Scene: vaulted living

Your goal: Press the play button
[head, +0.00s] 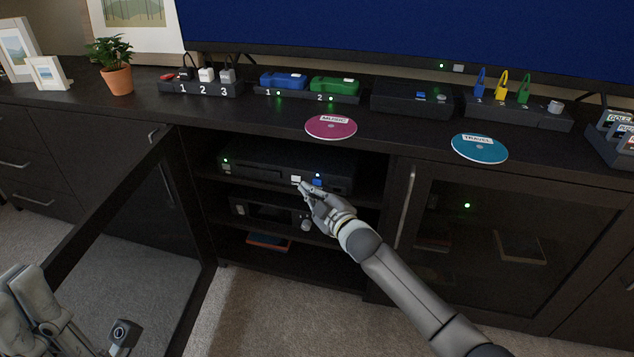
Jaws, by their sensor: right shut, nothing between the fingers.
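A black disc player (250,172) sits on the upper shelf of the open cabinet. Its front has a white button (296,179) and a blue-lit button (317,181); a green light shows at its left end. Any play marking is too small to read. My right gripper (304,187) is shut and empty, reaching into the cabinet. Its fingertips are just below and right of the white button, left of the blue one; I cannot tell whether they touch the player. My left gripper (62,325) is at the lower left, partly cut off, its fingers unclear.
The left glass door (125,215) stands open. Another black device (262,213) is on the shelf below. A MUSIC disc (331,127) and a TRAVEL disc (480,148) lie on the cabinet top. The right glass door (510,235) is closed.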

